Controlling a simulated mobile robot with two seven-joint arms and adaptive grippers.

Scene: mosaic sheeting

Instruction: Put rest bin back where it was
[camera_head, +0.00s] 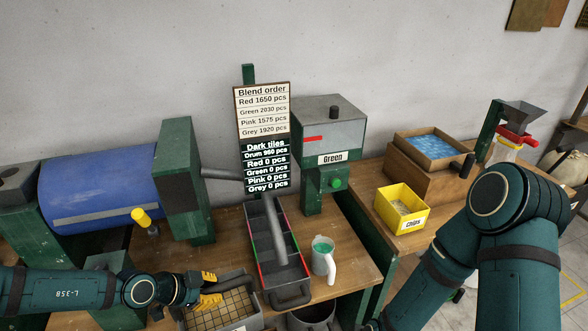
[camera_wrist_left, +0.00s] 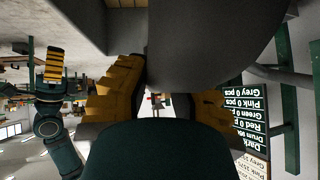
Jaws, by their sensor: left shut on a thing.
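A grey bin (camera_head: 256,318) with a grid of tan tiles inside and a white label at its front stands at the bottom of the head view, cut off by the edge. I take it for the rest bin; its label cannot be read. In the left wrist view a large grey surface (camera_wrist_left: 205,45) lies between the yellow fingers. My right arm comes in at the right of the head view, its gripper below the frame. The right gripper (camera_wrist_left: 53,66) shows small in the left wrist view.
A long divided tray (camera_head: 305,272) under a grey chute and a mug (camera_head: 322,262) stand right of the bin. A round pot (camera_head: 312,318) is in front. The yellow Chips bin (camera_head: 402,208) sits on the right table. A blue drum (camera_head: 100,188) is behind my left arm.

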